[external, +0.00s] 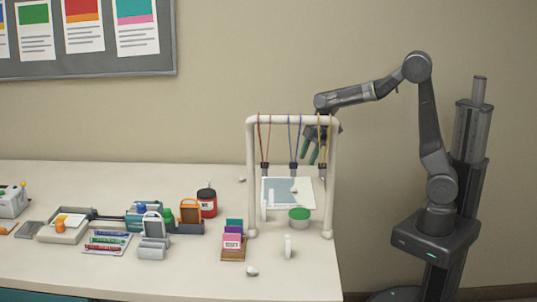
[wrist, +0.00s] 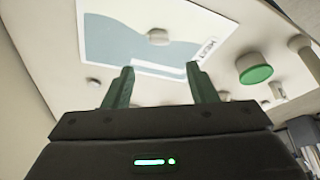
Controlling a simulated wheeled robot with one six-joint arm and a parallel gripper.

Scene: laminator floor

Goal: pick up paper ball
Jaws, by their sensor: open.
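A small whitish lump that looks like a paper ball (external: 294,187) lies on the white and blue-grey sheet (external: 274,192) under the hanging frame. A similar lump (wrist: 158,36) shows on the sheet in the wrist view, above the gap between my fingertips in the picture. Other small whitish lumps lie on the table, one at the back (external: 242,179) and one near the front edge (external: 252,271); I cannot tell which are paper balls. My gripper (external: 309,158) is open and empty, above the table beside the frame's right post. Its two green fingers (wrist: 160,68) are apart.
A white frame (external: 251,180) with hanging badge cords stands around the sheet. A green-topped tub (external: 299,214) and a white upright piece (external: 288,246) stand in front.

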